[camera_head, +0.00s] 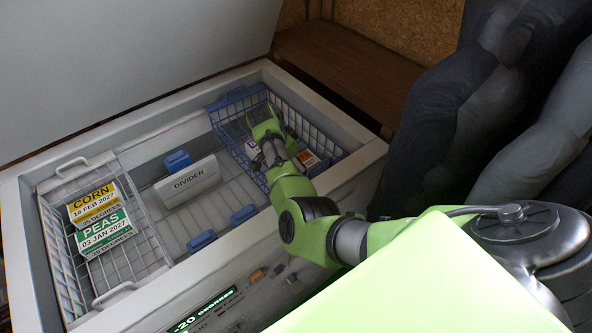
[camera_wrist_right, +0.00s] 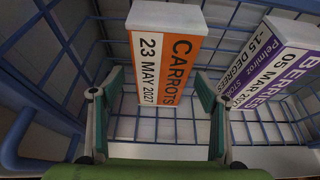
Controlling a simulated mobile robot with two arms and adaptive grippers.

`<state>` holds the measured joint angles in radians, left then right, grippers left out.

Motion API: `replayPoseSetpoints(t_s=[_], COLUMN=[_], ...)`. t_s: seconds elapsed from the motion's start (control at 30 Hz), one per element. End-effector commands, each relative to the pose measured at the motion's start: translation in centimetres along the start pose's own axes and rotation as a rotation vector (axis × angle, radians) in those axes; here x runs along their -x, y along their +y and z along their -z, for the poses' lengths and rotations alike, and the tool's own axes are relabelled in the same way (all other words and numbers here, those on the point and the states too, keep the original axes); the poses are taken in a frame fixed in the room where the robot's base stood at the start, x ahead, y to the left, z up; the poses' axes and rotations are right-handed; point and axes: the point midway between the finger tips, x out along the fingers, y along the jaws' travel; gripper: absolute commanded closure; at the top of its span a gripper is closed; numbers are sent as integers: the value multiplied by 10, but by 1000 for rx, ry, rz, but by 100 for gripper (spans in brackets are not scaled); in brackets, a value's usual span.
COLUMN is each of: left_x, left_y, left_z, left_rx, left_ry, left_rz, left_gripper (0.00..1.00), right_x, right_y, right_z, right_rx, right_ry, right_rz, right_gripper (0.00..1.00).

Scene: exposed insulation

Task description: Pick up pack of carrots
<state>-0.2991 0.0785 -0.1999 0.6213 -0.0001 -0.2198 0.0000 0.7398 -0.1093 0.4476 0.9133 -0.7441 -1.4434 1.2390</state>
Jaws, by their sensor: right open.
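The pack of carrots, a white box with an orange label dated 23 May 2027, stands in a blue wire basket; its top shows in the right wrist view (camera_wrist_right: 166,50). In the head view, an orange-labelled pack (camera_head: 307,158), likely the carrots, shows beside my right gripper (camera_head: 268,145). My right gripper is open inside the basket. In the right wrist view, its two fingers (camera_wrist_right: 160,95) are spread on either side of the carrots' near end; I cannot tell whether they touch it. My left gripper is not in view.
A purple-labelled berries pack (camera_wrist_right: 277,60) stands right of the carrots. The blue basket (camera_head: 232,98) walls surround both. In the freezer, a divider (camera_head: 187,183) stands mid-floor, and a white basket (camera_head: 150,235) holds corn (camera_head: 93,203) and peas (camera_head: 104,232). The lid (camera_head: 120,60) is raised.

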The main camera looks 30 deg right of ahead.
Motion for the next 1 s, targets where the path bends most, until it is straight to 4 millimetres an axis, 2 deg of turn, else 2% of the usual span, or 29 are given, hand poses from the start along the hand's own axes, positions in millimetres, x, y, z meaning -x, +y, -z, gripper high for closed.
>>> replayPoseSetpoints(t_s=[0.1, 0.37, 0.4, 0.6, 0.87, 1.0], left_x=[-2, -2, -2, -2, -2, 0], left_y=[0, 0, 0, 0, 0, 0], left_z=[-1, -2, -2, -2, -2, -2], left_rx=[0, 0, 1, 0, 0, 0], left_ry=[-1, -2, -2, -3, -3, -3], left_rz=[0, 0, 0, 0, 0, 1], left_gripper=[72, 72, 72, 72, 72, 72], right_x=[-13, -15, -15, -15, -13, 0], right_y=[0, -1, -1, -1, -2, -2], right_z=[0, 0, 0, -1, 1, 6], right_rx=[1, 0, 0, 0, -1, -3], right_ry=[-1, -1, -1, -1, 1, 3], right_rz=[0, 2, 2, 2, 4, 6], right_gripper=[32, 32, 37, 86, 86, 86])
